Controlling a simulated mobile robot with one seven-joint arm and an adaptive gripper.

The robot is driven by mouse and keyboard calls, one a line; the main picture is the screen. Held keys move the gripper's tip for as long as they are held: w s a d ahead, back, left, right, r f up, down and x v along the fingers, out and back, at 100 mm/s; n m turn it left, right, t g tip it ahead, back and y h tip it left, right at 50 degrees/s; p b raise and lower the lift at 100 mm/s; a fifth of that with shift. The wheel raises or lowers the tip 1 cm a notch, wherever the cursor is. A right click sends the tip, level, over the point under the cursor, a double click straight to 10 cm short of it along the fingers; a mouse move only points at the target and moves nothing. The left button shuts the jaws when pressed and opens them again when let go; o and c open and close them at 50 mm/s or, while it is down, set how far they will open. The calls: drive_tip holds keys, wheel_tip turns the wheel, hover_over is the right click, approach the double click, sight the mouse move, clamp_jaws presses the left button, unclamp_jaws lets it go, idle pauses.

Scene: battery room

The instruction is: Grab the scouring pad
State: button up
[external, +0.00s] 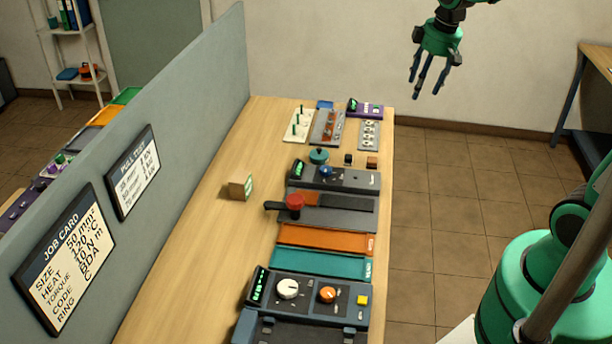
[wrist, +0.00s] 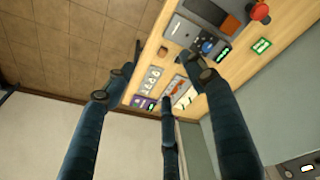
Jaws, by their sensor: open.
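I cannot tell for certain which thing is the scouring pad. The small brown block (external: 372,162) near the right edge of the bench is one candidate; a small black block (external: 348,158) and a round teal piece (external: 319,156) stand to its left. The brown block also shows in the wrist view (wrist: 163,50). My gripper (external: 425,88) is open and empty, with its fingers pointing down. It is high up, beyond the bench's right edge and apart from everything. In the wrist view its fingers (wrist: 160,88) are spread, partly hiding the bench.
The wooden bench (external: 200,262) carries control panels, an orange tray (external: 325,240), a teal tray (external: 320,262) and a red-knobbed tool (external: 294,203). Small racks stand at its far end. A grey partition (external: 190,130) borders its left side. Tiled floor lies open to the right.

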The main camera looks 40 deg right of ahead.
drive_tip(key=w+d+f+n+g, duration=0.1)
drive_tip(key=w+f+n+g, duration=0.1)
drive_tip(key=w+f, duration=0.95)
drive_tip(key=n, duration=0.2)
hover_over(373, 159)
wheel_tip(373, 159, down, 11)
drive_tip(key=shift+s+a+f+g+p, duration=0.1)
drive_tip(key=shift+a+g+p, duration=0.1)
drive_tip(key=shift+g+p, duration=0.2)
drive_tip(key=shift+f+b, duration=0.5)
drive_tip(key=shift+f, duration=3.8)
drive_tip(key=shift+d+f+b, duration=0.1)
drive_tip(key=shift+f+b, duration=0.35)
drive_tip(key=shift+f, duration=2.15)
